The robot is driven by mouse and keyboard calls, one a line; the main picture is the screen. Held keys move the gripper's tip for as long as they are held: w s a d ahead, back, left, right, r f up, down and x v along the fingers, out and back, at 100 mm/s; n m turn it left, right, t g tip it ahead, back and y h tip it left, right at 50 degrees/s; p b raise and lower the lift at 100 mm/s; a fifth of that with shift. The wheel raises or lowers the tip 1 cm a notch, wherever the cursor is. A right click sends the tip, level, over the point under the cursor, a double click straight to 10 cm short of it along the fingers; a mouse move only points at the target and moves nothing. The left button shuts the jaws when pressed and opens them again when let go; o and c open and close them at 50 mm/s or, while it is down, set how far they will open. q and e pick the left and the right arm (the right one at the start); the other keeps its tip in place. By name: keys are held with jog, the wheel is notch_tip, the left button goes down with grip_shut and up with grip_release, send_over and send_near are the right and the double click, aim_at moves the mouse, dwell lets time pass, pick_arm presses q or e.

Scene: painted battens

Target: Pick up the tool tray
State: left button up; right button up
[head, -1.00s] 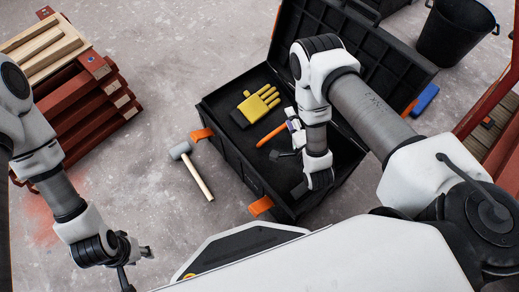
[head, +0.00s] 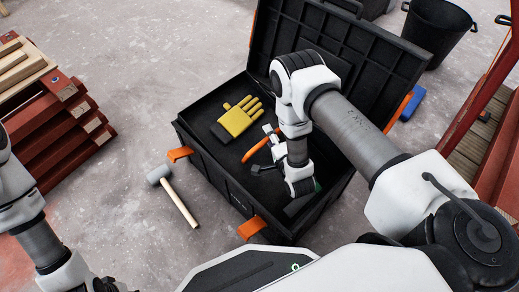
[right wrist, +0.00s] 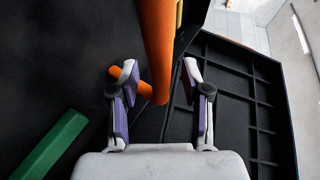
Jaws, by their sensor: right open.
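A black tool box (head: 212,172) with orange latches stands on the floor, its lid (head: 345,50) tilted open. I cannot make out a separate tool tray inside it. A yellow glove (head: 237,118) and an orange-handled tool (head: 256,148) lie within. My right gripper (head: 264,150) is down inside the box by the orange tool, partly hidden by my arm. In the right wrist view the open fingers (right wrist: 160,80) stand on both sides of the orange handle (right wrist: 157,35); contact is unclear. A green bar (right wrist: 52,145) lies to the left. My left gripper (head: 104,285) is mostly cut off at the bottom edge.
A mallet (head: 178,200) lies on the concrete floor left of the box. Stacked red battens (head: 70,140) stand at the left. A black bucket (head: 438,32) and a blue object (head: 413,103) are behind, right of the lid. The floor between battens and box is mostly clear.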

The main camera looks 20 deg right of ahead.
grip_shut()
jog(key=shift+r, duration=0.15)
